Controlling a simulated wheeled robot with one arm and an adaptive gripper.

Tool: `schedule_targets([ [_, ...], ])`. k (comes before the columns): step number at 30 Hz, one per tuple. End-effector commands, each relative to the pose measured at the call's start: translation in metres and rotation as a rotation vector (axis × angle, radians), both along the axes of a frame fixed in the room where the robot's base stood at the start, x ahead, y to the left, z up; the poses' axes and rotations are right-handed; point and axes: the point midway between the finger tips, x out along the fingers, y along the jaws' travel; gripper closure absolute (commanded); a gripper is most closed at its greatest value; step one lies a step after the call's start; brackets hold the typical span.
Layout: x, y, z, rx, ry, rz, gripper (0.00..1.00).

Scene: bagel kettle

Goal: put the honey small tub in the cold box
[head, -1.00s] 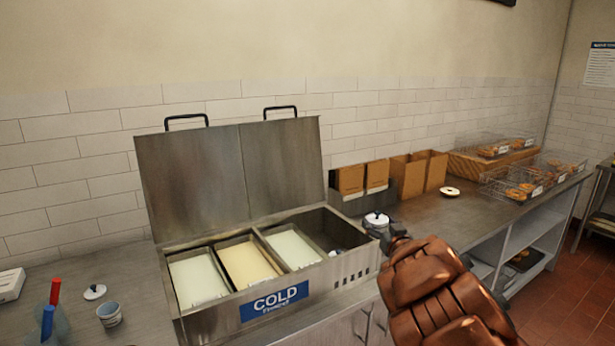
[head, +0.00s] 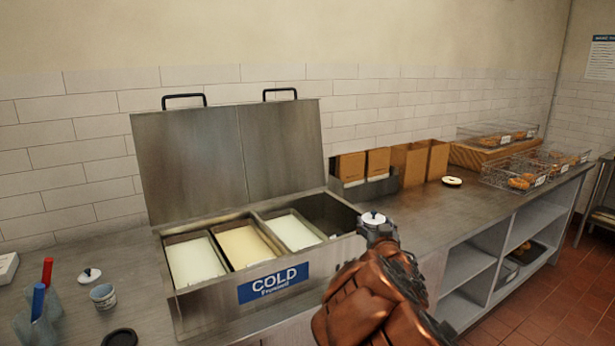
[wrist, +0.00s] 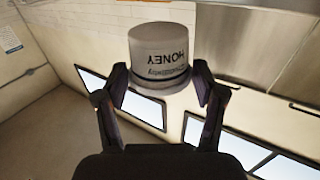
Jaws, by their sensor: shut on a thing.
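The honey small tub (wrist: 160,50) is white with HONEY lettering, upside down in the wrist view. My gripper (wrist: 160,88) is shut on it, one finger on each side. In the head view my gripper (head: 378,228) is at the right front corner of the cold box, with the tub's white lid (head: 373,218) showing at its tip. The cold box (head: 215,300) is a steel bin with a blue COLD label and its lid (head: 190,160) raised. Three pale-filled pans sit inside; the right-hand compartment (head: 325,213) looks dark and mostly open, its floor partly hidden.
On the left of the counter (head: 140,325) are a small cup (head: 103,295), a loose white lid (head: 89,275), a dark round thing (head: 120,338) and red and blue handled tools (head: 42,290).

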Motion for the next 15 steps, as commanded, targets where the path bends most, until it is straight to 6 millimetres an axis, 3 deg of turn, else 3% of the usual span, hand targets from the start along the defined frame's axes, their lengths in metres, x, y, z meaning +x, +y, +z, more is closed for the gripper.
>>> schedule_targets([
  [15,-0.002,-0.014,-0.012,0.008,0.0,-0.007,0.68],
])
